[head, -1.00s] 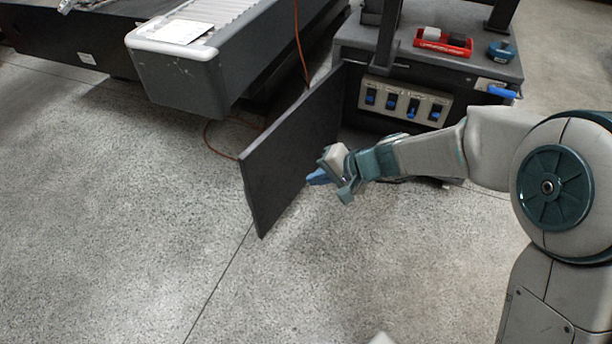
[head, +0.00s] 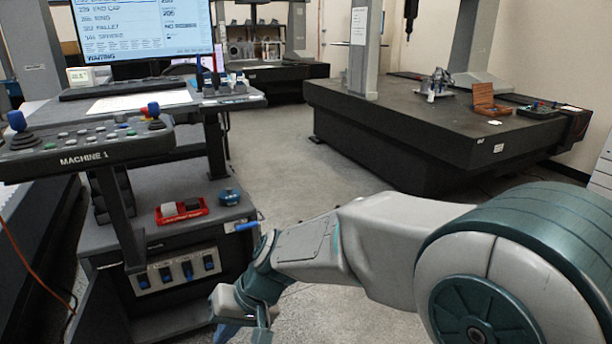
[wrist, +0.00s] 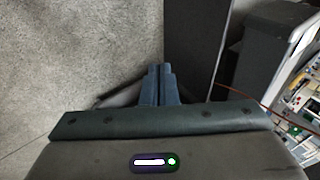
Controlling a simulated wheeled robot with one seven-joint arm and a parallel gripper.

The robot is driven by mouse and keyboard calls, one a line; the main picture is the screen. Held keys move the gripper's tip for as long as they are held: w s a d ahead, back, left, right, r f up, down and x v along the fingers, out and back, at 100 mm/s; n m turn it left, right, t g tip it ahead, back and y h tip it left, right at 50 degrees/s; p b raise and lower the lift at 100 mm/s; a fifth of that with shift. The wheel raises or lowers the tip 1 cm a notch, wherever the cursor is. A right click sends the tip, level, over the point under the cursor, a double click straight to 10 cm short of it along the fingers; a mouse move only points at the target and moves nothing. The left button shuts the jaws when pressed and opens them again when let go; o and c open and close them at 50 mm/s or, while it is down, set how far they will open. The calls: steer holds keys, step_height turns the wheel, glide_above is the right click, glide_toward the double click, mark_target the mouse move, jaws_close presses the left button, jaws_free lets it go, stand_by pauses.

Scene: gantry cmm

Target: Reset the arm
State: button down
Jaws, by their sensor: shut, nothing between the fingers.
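My gripper (head: 232,332) is at the lower middle of the head view, its fingertips cut by the bottom edge. It sits in front of the machine stand, below the row of blue switches. In the wrist view its two blue fingers (wrist: 158,82) lie side by side, shut with nothing between them. My grey and teal arm reaches in from the right of the head view. In the wrist view a dark panel (wrist: 190,45) stands upright just beyond the fingers; I cannot tell whether they touch it.
The console stand (head: 165,222) carries a red tray (head: 182,210) and a blue round item (head: 229,197). A control panel marked MACHINE 1 (head: 85,145) juts out at left. A black granite table (head: 400,130) stands at back right. Open floor (head: 270,165) lies between them.

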steer(key=s+d+r+m+t+h+p, duration=0.1)
steer(key=s+d+r+m+h+p, duration=0.1)
steer(key=d+r+p, duration=0.6)
steer(key=s+d+r+m+t+h+p, duration=0.2)
steer(key=d+r+p, duration=0.7)
steer(key=d, duration=1.4)
step_height(320, 180, up, 6)
steer(key=shift+s+d+f+t+h, duration=0.1)
steer(key=shift+s+d+t+h, duration=0.2)
steer(key=shift+s+h, duration=0.75)
steer(key=shift+w, duration=0.2)
